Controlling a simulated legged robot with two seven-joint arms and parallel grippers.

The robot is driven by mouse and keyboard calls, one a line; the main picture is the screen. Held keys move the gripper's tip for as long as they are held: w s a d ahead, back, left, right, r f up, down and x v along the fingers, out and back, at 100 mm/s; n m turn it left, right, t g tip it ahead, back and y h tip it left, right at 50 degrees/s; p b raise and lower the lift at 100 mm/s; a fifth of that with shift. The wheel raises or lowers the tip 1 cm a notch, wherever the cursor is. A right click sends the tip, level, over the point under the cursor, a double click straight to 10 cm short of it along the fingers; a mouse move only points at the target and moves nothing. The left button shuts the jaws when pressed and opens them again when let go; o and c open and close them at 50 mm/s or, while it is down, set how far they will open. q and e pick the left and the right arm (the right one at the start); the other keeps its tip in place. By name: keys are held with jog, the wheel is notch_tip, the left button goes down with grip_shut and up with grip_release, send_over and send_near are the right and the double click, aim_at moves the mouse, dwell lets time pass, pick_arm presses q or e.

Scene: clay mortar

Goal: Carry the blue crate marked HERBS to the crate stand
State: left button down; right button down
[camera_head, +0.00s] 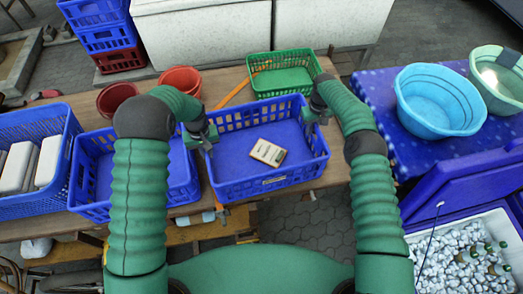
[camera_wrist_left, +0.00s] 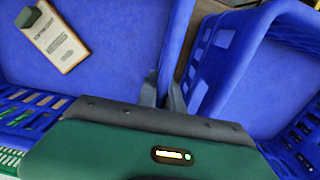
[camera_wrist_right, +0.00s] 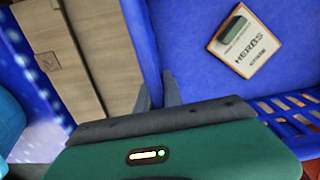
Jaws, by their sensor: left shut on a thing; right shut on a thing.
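The blue crate (camera_head: 304,174) is in the middle of the head view, at the front of the wooden table. A card (camera_head: 267,152) lies in it; the right wrist view shows the word HERBS on this card (camera_wrist_right: 243,42). My left gripper (camera_head: 208,137) is shut on the crate's left wall, and the wall also shows in the left wrist view (camera_wrist_left: 172,50). My right gripper (camera_head: 317,110) is shut on the crate's right wall (camera_wrist_right: 152,50). The crate looks level; whether it touches the table is hidden. I cannot make out the crate stand.
Another blue crate (camera_head: 92,150) stands close on the left, and one with white blocks (camera_head: 64,118) beyond it. A green basket (camera_head: 262,62) and red pots (camera_head: 181,79) are behind. A blue-clothed table (camera_head: 374,88) with basins (camera_head: 437,100) and an ice-filled box (camera_head: 455,248) lie right.

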jog(key=shift+w+r, duration=0.1)
